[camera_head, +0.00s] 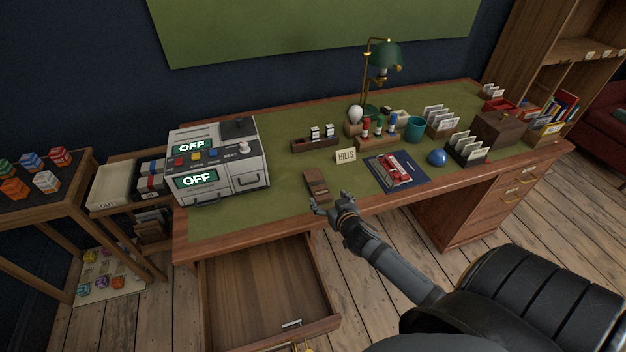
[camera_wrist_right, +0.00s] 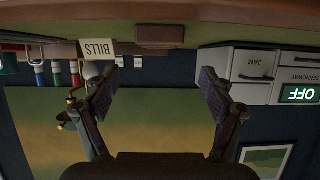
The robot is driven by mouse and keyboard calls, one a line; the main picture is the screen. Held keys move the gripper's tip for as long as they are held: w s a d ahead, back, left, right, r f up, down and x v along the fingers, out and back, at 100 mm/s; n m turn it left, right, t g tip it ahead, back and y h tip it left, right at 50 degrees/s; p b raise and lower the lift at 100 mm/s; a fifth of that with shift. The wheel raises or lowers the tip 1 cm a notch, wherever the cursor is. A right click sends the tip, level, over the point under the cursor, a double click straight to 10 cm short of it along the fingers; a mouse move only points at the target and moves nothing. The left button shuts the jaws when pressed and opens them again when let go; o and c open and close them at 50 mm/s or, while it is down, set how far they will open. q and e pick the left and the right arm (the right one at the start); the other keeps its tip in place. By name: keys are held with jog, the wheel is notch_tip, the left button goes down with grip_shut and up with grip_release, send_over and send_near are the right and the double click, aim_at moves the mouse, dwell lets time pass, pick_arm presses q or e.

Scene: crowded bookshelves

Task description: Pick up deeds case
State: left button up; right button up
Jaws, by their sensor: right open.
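A small brown case (camera_head: 316,184), which I take to be the deeds case, lies on the green desk top near its front edge. No label on it is readable. My right gripper (camera_head: 328,204) is open and empty just in front of it, at the desk's front edge. In the right wrist view, which is upside down, the brown case (camera_wrist_right: 160,36) shows beyond and between the two open fingers (camera_wrist_right: 158,88), apart from them. My left gripper is not in view.
A BILLS card (camera_head: 346,156) stands behind the case. A blue folder with a red item (camera_head: 397,169) lies to its right. A grey machine reading OFF (camera_head: 217,160) stands at left. An open drawer (camera_head: 262,287) juts out below the desk front.

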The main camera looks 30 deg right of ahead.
aim_at(319, 187)
jog(key=shift+x, duration=0.85)
jog(key=x, duration=0.7)
jog(key=shift+w+d+f, duration=0.1)
jog(key=shift+w+f, duration=0.05)
jog(key=shift+w, duration=0.2)
jog(key=shift+s, duration=0.15)
jog(key=shift+c, duration=1.1)
jog(key=c, duration=1.1)
jog(key=shift+r, duration=0.2)
jog(key=shift+c, duration=0.2)
jog(key=shift+r, duration=0.3)
notch_tip(319, 187, up, 3)
jog(key=shift+s+p, duration=0.1)
jog(key=shift+p, duration=0.2)
jog(key=s+a+r, duration=0.1)
jog(key=s+r, duration=0.1)
jog(key=r, duration=0.1)
jog(key=s+a+r, duration=0.1)
jog(key=shift+a+r, duration=0.2)
jog(key=shift+a, duration=0.15)
jog(key=s+a+r, duration=0.4)
jog(key=s+a, duration=0.2)
jog(key=s, duration=0.1)
jog(key=shift+s+r, duration=0.35)
jog(key=shift+r, duration=0.05)
